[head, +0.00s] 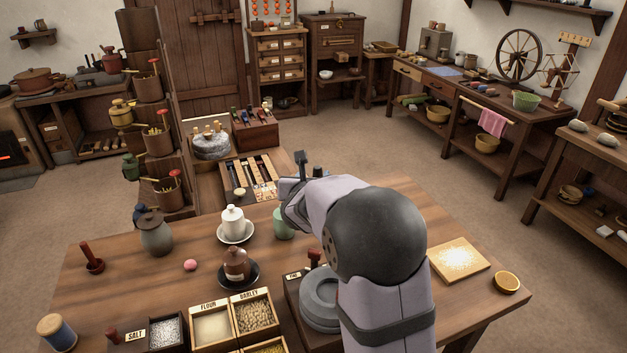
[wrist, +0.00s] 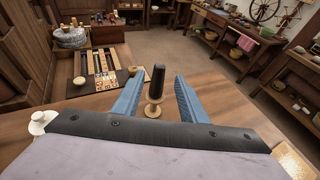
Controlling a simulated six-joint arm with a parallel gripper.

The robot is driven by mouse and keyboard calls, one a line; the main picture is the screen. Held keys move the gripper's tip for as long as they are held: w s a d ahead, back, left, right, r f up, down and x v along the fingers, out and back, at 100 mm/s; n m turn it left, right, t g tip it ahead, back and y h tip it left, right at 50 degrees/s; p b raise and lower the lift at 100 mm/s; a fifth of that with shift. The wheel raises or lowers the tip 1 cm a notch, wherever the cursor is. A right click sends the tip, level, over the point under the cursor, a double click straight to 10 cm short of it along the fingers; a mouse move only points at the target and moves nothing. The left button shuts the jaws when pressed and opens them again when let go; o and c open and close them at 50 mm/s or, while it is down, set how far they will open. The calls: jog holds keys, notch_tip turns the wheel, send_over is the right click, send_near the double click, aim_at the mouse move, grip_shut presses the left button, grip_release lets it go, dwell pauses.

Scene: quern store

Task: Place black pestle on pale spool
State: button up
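In the wrist view, the black pestle (wrist: 156,80) stands upright between my fingers. Directly below it is the pale spool (wrist: 153,108), a light wooden piece with a wide foot. The pestle's lower end seems to meet the spool's top, but I cannot tell whether it rests there. My gripper (wrist: 158,84) is open. Its two blue fingers stand to the left and right, with a visible gap on each side of the pestle. In the head view, my arm hides the spool, and I cannot pick out the pestle for certain.
A white lidded jar (head: 233,219) and a pale green jar (head: 283,224) stand left of my arm. Near them are a brown lidded pot (head: 236,263), a grey-green jar (head: 156,236) and grain boxes (head: 252,318). A grey quern stone (head: 319,300) sits close beside my arm.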

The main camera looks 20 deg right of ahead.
jog(key=shift+s+a+r, duration=0.2)
jog(key=shift+s+a, duration=0.05)
jog(key=shift+s, duration=0.35)
